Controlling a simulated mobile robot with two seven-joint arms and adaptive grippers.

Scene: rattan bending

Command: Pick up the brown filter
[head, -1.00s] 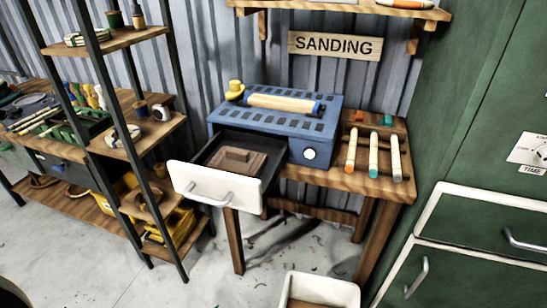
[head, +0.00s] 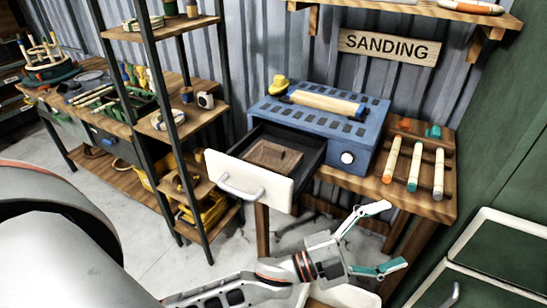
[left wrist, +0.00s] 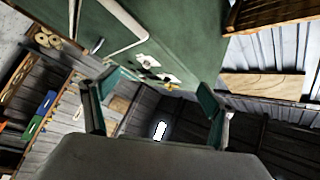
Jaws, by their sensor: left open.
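The brown filter (head: 274,155), a flat wooden-brown square block with a small raised part, lies inside the open drawer (head: 249,179) of the blue sanding unit (head: 330,120). My left gripper (head: 388,237) is open and empty. It is in front of the workbench, lower and to the right of the drawer, with its fingers pointing right and apart from the filter. The left wrist view shows the two spread fingers (left wrist: 157,90) with nothing between them; the filter is not seen there. My right gripper is not in view.
The drawer has a white front with a metal handle (head: 240,191). Several sanding sticks (head: 414,165) lie on the bench right of the unit. A black-framed shelf (head: 168,120) stands left, and a green cabinet (head: 490,245) stands right. A pale bin (head: 335,296) is partly hidden behind my arm.

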